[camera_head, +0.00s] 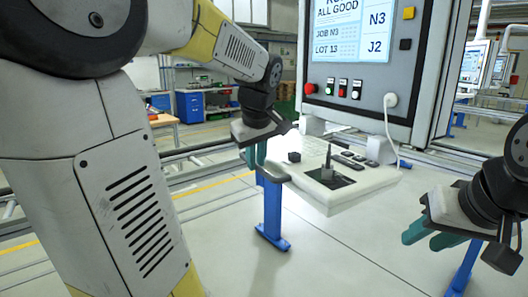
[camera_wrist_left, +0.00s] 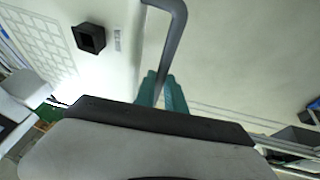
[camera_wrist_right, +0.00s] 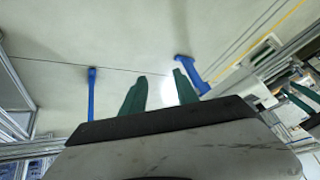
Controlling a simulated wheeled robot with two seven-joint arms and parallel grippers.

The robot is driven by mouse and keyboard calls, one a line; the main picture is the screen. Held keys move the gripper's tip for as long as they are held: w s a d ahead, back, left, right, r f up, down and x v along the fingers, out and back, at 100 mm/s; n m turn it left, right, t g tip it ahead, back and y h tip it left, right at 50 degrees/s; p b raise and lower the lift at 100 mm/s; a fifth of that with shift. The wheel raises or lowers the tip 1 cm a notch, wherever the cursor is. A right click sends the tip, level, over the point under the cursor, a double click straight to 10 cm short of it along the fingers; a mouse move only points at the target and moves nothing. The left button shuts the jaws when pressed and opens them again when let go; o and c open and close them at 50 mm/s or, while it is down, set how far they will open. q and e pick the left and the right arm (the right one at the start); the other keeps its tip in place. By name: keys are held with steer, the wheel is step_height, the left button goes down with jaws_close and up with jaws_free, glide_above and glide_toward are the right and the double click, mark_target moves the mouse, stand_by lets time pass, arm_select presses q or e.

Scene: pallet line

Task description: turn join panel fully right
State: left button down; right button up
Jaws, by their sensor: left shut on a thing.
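A white tilted control panel (camera_head: 350,188) juts out below the screen, with a black joystick (camera_head: 327,168) and small dark buttons on it. I cannot tell whether this is the join panel. A grey bent handle (camera_head: 274,175) sits at its left edge, and it also shows in the left wrist view (camera_wrist_left: 177,40). My left gripper (camera_head: 256,160) is shut on the handle, its teal fingers (camera_wrist_left: 162,88) on both sides of the bar. My right gripper (camera_head: 423,234) is at the right, apart from the panel; its fingers (camera_wrist_right: 159,84) stand apart and empty.
A grey-framed screen (camera_head: 355,60) reading "ALL GOOD", "JOB N3" and "LOT 13" is above the panel, with a plugged cable (camera_head: 389,125). A blue post (camera_head: 272,215) stands below. Blue cabinets (camera_head: 190,105) are at the back. The floor in front is clear.

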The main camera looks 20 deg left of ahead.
mark_target(265, 171)
arm_select(q)
steer(key=shift+n+y, duration=0.3)
steer(key=shift+n, duration=0.3)
steer(key=shift+s+d, duration=1.3)
steer(key=shift+d, duration=0.25)
steer(key=c, duration=1.4)
jaws_free()
steer(key=v, duration=0.7)
steer(key=shift+r, duration=0.4)
steer(key=shift+s+d+f, duration=0.1)
steer(key=shift+s, duration=0.05)
